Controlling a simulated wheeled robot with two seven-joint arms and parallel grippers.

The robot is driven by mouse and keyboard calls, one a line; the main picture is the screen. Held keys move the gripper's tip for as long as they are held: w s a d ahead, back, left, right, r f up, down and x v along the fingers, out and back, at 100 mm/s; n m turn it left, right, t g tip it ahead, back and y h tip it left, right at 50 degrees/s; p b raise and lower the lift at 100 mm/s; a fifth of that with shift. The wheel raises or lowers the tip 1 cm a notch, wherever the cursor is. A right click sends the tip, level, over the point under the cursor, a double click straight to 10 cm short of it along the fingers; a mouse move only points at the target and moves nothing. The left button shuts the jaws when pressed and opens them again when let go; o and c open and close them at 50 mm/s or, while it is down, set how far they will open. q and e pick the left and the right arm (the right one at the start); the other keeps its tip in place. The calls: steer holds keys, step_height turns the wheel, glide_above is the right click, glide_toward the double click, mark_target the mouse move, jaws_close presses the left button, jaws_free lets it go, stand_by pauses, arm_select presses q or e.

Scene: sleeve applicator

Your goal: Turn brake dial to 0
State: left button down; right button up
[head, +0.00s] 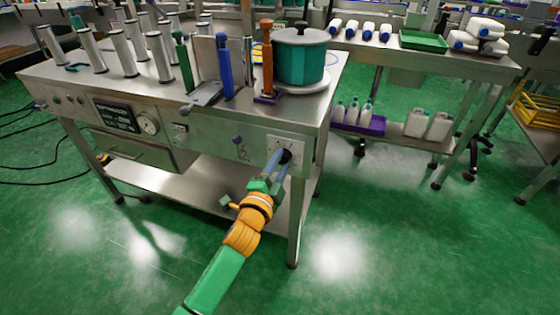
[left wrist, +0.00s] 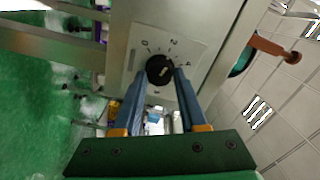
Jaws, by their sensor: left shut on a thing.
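The brake dial (left wrist: 160,70) is a round black knob with a pale pointer mark, set on a light plate (left wrist: 190,47) printed with numbers, among them 0, 2 and 4. In the head view the dial (head: 285,156) sits at the right end of the machine's front panel, partly hidden by my gripper. My left gripper (head: 277,160) reaches it from the front. In the left wrist view its two blue-grey fingers (left wrist: 158,84) stand on either side of the knob, shut on it. The pointer's exact number is hard to read. My right gripper is not in view.
The steel machine table (head: 130,88) carries several upright posts and a teal pot (head: 300,60) above the dial. A small knob (head: 238,140) is left of the dial plate. A lower shelf (head: 170,180) lies below. The green floor in front is clear.

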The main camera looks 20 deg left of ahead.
arm_select(q)
steer(key=n+p, duration=0.1)
steer(key=n, duration=0.1)
steer(key=shift+r+n, duration=0.1)
steer(key=shift+n, duration=0.3)
steer(key=n+p, duration=0.1)
steer(key=n, duration=0.1)
steer(key=shift+n, duration=0.4)
steer(key=n+p, duration=0.1)
steer(key=n, duration=0.1)
steer(key=shift+n, duration=0.3)
steer(key=shift+a+n+p, duration=0.1)
steer(key=shift+n+p, duration=0.85)
steer(key=shift+n, duration=1.05)
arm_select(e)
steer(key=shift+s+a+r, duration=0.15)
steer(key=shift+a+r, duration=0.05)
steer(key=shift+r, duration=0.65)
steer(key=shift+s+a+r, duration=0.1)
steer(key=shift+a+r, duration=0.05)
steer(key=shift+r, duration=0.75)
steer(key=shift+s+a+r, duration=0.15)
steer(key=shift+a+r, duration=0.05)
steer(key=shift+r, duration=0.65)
arm_select(q)
steer(key=shift+c, duration=2.3)
jaws_free()
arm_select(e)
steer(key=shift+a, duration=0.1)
